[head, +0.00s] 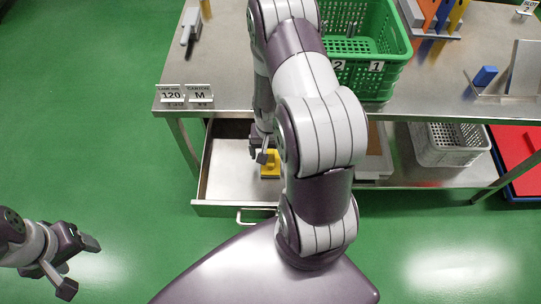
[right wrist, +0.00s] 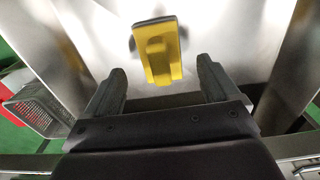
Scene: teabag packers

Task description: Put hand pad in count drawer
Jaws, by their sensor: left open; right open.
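The yellow hand pad (head: 270,163) lies in the open metal drawer (head: 226,178) under the bench. In the right wrist view the hand pad (right wrist: 157,52) sits just beyond my right gripper (right wrist: 162,84), between the lines of its two spread fingers and not held. In the head view my right gripper (head: 263,150) is over the drawer beside the pad, and my arm hides part of the drawer. My left gripper (head: 82,266) is open and empty at the lower left, over the green floor.
The bench top (head: 235,60) carries a green basket (head: 385,80), small signs reading 120 and M (head: 186,94), and a blue block (head: 485,76). A grey basket (head: 450,150) stands on the lower shelf. A red tray (head: 512,150) is at the right.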

